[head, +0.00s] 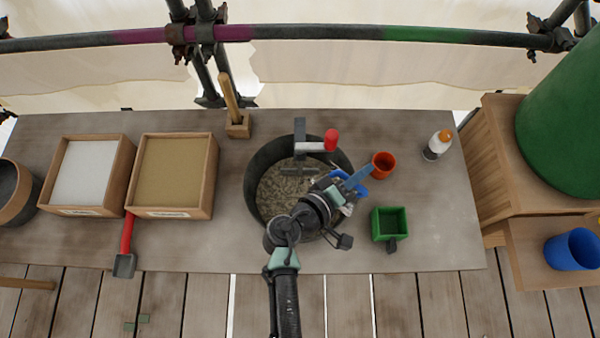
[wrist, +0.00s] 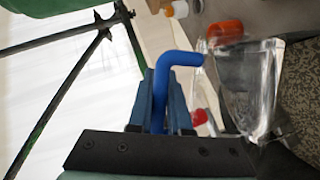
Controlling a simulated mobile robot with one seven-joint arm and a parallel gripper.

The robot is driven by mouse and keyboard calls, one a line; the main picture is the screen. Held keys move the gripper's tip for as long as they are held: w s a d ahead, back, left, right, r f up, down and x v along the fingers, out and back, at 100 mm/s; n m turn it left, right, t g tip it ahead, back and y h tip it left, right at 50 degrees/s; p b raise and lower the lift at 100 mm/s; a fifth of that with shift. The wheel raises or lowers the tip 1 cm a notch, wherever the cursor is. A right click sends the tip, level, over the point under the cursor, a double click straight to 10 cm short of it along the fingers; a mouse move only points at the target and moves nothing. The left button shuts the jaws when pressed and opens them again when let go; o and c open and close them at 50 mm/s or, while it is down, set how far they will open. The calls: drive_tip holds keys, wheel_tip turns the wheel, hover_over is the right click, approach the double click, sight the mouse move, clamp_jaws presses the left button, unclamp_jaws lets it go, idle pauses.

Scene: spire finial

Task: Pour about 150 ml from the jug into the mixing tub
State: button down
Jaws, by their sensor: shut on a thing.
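The mixing tub (head: 256,168) is a round dark tub in the middle of the bench, with a grey-brown lumpy mix inside. The jug (wrist: 250,90) is clear with a blue handle (wrist: 172,62). My gripper (wrist: 162,90) is shut on that handle, one finger on each side. In the head view my gripper (head: 352,184) is over the tub's right rim, and my arm covers much of the jug and the tub's near right side. The jug's tilt and liquid level cannot be told.
A grey bracket with a red knob (head: 331,140) stands at the tub's back. An orange cup (head: 383,164), a green box (head: 390,223) and a white bottle (head: 437,145) stand to the right. Two wooden bins (head: 172,212) and a red-handled scoop (head: 126,240) lie left. A scaffold pole crosses behind.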

drive_tip(key=shift+w+a+r, duration=0.1)
drive_tip(key=shift+r, duration=0.1)
drive_tip(key=shift+f, duration=0.35)
drive_tip(key=d+f+m+b, duration=0.1)
drive_tip(key=s+f+m+y+b, duration=0.1)
drive_tip(key=d+f+y+b, duration=0.1)
drive_tip(key=shift+s+d+f+m+t, duration=0.25)
drive_tip(key=shift+s+d+m+t, duration=0.05)
drive_tip(key=shift+s+d+m, duration=0.1)
drive_tip(key=shift+s+d+m+t+y, duration=0.3)
drive_tip(key=shift+d+m+y, duration=0.3)
drive_tip(key=shift+m+y, duration=0.2)
idle(0.9)
